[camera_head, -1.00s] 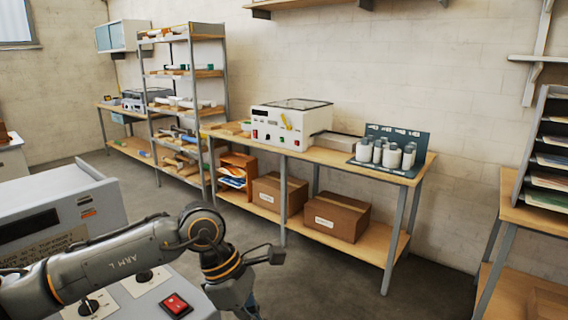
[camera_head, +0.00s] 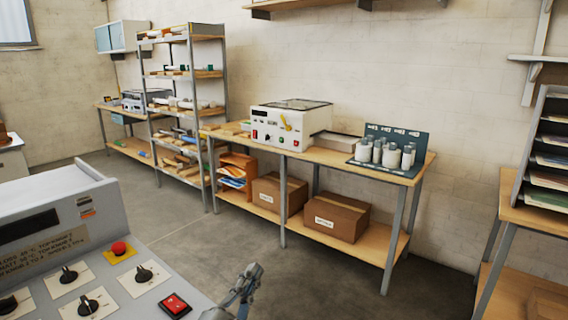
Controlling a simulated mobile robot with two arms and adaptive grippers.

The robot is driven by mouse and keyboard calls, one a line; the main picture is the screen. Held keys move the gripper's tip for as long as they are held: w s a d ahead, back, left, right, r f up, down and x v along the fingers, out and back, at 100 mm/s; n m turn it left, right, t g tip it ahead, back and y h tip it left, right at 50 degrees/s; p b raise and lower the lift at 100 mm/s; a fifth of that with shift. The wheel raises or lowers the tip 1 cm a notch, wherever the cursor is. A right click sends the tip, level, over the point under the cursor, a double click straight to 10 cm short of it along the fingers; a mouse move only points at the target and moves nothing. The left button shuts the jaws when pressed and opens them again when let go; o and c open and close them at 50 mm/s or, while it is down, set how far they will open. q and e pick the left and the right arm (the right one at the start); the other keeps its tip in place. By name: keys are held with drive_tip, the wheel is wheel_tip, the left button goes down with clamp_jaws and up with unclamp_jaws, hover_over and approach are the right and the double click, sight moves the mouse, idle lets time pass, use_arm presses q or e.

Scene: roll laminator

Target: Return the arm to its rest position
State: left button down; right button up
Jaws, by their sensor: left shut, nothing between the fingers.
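My left gripper (camera_head: 250,272) shows at the bottom middle, just right of the control panel's corner. Its fingers are shut with nothing between them, and they stand apart from the panel. Most of my left arm is out of view below the picture's edge. The laminator's grey control panel (camera_head: 135,262) fills the lower left. It bears a red emergency button (camera_head: 119,248) on a yellow plate, several black knobs and a red rocker switch (camera_head: 175,305). My right gripper is not in view.
A workbench (camera_head: 330,156) along the back wall holds a white instrument (camera_head: 290,125) and a rack of grey cylinders. Cardboard boxes (camera_head: 336,217) sit on its lower shelf. A shelving unit stands further left. The floor (camera_head: 330,275) between panel and bench is clear.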

use_arm(q)
drive_tip(key=s+a+f+n+g+y, duration=0.3)
drive_tip(key=a+f+n+g+y, duration=0.25)
drive_tip(key=f, duration=0.65)
drive_tip(key=s+a+f+n+g+y, duration=0.1)
drive_tip(key=s+a+f+n+g, duration=0.35)
drive_tip(key=s+f, duration=0.55)
drive_tip(key=s+a+f+n+g, duration=0.3)
drive_tip(key=s+a+f+g, duration=0.4)
drive_tip(key=s, duration=0.6)
wheel_tip(320, 180, down, 28)
drive_tip(key=s+d, duration=0.2)
drive_tip(key=s+a+f+g, duration=0.1)
drive_tip(key=s+a+f, duration=0.1)
drive_tip(key=s+f, duration=1.3)
drive_tip(key=shift+s+a+m, duration=0.25)
drive_tip(key=shift+s+m, duration=0.15)
drive_tip(key=shift+s, duration=0.4)
drive_tip(key=shift+f+y, duration=0.1)
drive_tip(key=shift+y, duration=0.15)
